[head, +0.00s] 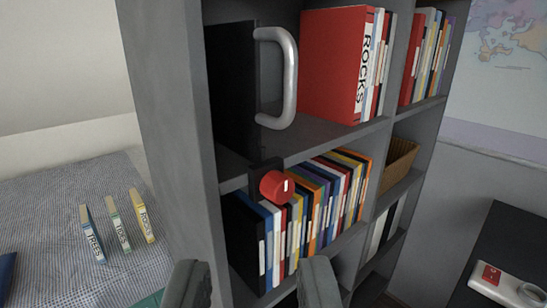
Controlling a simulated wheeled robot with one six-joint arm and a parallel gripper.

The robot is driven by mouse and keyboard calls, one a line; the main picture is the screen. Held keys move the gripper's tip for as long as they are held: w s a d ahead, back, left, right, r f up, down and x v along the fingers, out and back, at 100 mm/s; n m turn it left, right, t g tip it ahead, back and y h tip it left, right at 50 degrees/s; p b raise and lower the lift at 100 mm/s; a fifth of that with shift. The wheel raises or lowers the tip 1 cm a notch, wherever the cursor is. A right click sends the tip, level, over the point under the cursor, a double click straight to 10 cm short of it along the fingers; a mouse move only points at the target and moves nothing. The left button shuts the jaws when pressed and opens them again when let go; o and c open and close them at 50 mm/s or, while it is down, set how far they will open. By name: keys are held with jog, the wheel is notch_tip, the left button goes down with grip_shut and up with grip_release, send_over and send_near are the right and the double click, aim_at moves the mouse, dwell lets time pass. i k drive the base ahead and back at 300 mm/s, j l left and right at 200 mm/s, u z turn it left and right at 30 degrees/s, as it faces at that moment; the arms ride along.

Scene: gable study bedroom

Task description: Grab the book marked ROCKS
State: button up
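A large red book (330,62) stands upright on the upper shelf, with ROCKS in black on its white spine label. On the patterned bed at the left stand three small thin books. The rightmost, with a yellow spine (140,216), has a small label that seems to read ROCKS too. The middle one (117,224) is greenish with a label I cannot read surely, and the left one (92,234) is blue and reads TREES. My gripper (252,282) is open and empty at the bottom of the picture, in front of the bookcase and apart from these books.
The grey bookcase (172,130) fills the middle. A pale handle (290,75) on a black panel stands left of the red book. A red round object (276,186) juts out below it. Many books fill the lower shelf. A dark table (512,240) is at right.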

aim_at(139, 207)
jog(key=z, duration=0.35)
jog(key=k+j+u, duration=0.1)
jog(key=u, duration=0.25)
jog(key=k+j+u, duration=0.1)
jog(key=u, duration=0.3)
jog(key=k+j+u, duration=0.2)
jog(key=u, duration=0.15)
